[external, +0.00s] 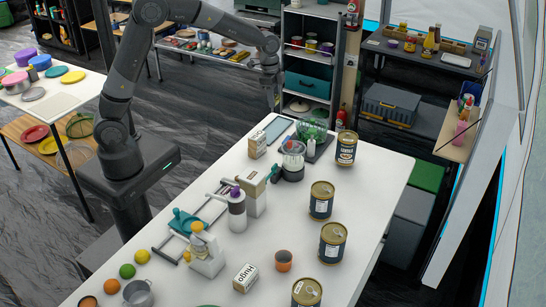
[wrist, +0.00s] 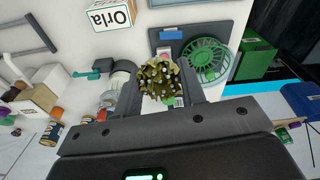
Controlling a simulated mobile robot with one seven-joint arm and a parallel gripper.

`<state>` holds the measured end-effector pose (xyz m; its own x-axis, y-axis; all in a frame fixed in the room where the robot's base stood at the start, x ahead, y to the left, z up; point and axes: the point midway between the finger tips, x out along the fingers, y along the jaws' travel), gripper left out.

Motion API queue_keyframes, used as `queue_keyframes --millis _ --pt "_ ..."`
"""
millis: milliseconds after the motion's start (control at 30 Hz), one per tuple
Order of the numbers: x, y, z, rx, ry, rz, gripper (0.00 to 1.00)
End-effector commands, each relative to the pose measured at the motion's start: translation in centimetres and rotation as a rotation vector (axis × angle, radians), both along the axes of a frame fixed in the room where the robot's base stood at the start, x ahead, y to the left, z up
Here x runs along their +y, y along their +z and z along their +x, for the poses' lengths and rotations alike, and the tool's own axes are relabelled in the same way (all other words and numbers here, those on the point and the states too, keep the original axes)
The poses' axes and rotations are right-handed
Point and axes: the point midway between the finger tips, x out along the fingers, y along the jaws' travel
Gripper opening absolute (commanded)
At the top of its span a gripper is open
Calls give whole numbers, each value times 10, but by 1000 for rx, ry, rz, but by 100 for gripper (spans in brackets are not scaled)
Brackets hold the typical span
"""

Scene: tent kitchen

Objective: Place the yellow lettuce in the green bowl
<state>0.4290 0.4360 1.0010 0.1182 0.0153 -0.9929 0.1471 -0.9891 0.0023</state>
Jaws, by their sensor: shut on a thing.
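My gripper (wrist: 163,90) is shut on the yellow lettuce (wrist: 160,78), a ruffled yellow-brown clump between the fingers in the wrist view. In the external view my gripper (external: 271,92) is above the far end of the white table (external: 293,232); the lettuce cannot be made out there. A green edge (external: 208,305) at the bottom of the external view may be the green bowl, mostly cut off. A round green slatted thing (wrist: 207,60) is beside the lettuce in the wrist view; I cannot tell whether it is a bowl.
Several dark cans (external: 333,242) line the table's right side. Fruit and a metal pot (external: 138,294) are at the near left. The front middle has some bare surface.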

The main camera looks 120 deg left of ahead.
Motion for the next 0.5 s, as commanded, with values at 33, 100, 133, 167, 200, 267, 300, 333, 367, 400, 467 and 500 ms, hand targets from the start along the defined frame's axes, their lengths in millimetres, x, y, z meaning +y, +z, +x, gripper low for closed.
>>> queue_keyframes --millis 33,100,133,167,200,267,300,333,367,400,467,500 --pt "-8 0 15 0 -18 -1 15" --pt "-20 0 36 0 -38 0 15" --pt "-27 0 46 1 -48 -1 15" --pt "-34 0 56 1 -58 -1 15" --pt "-44 1 70 0 -73 -1 15" --pt "-60 1 91 1 -94 -2 15" --pt "-72 1 106 1 -108 -3 15" --pt "-82 1 116 2 -119 -3 15" --pt "-91 2 126 2 -130 -3 15" --pt "-104 2 140 2 -144 -3 15" --pt "-124 2 159 2 -166 -4 15" --pt "-139 2 171 3 -181 -3 15"
